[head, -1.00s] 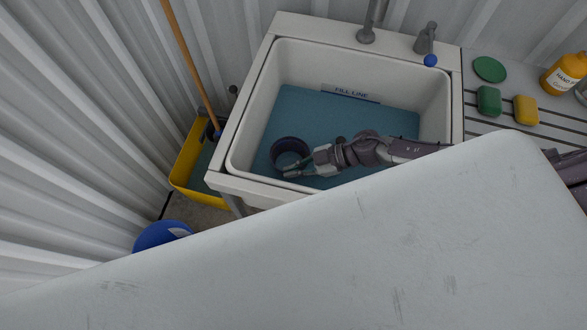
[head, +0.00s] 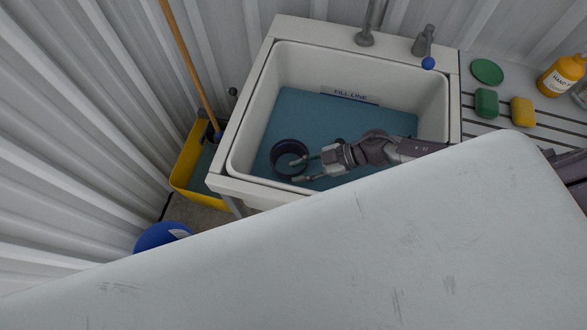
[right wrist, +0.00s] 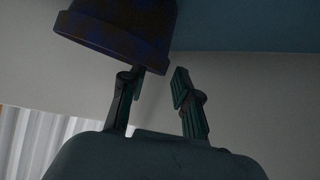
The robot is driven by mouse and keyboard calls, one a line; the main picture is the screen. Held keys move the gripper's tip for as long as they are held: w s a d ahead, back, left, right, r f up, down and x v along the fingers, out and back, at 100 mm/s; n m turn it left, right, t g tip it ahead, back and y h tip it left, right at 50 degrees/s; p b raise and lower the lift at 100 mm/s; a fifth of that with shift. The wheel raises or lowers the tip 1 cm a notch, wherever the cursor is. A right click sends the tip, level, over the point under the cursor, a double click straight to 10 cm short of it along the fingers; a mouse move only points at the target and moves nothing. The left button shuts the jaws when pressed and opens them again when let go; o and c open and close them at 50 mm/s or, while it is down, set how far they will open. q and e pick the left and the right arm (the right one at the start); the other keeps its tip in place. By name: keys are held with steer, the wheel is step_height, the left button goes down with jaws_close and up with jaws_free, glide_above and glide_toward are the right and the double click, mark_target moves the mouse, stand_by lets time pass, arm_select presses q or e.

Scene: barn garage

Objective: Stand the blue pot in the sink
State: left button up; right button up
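The blue pot (head: 283,147) is dark blue and round. It stands in the left front part of the white sink (head: 240,120), on the blue sink bottom, and its open top faces up. My right gripper (head: 299,170) is open just right of the pot, low in the sink. In the right wrist view the pot (right wrist: 115,28) is at the top, and the two fingers (right wrist: 157,80) stand apart with nothing clamped between them. The tip of one finger is hidden behind the pot's rim; I cannot tell if it touches. My left gripper is not in view.
A tap (head: 365,38) and a grey dispenser (head: 424,42) stand on the sink's back rim. Soap bars and an orange bottle (head: 562,75) are on the drainboard at right. A yellow mop bucket (head: 183,165) and blue object (head: 158,237) are left.

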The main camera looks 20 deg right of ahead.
steer(key=p+v, duration=0.2)
steer(key=v, duration=0.7)
steer(key=shift+d+r+p, duration=0.25)
steer(key=shift+d+p, duration=0.05)
steer(key=shift+p, duration=0.05)
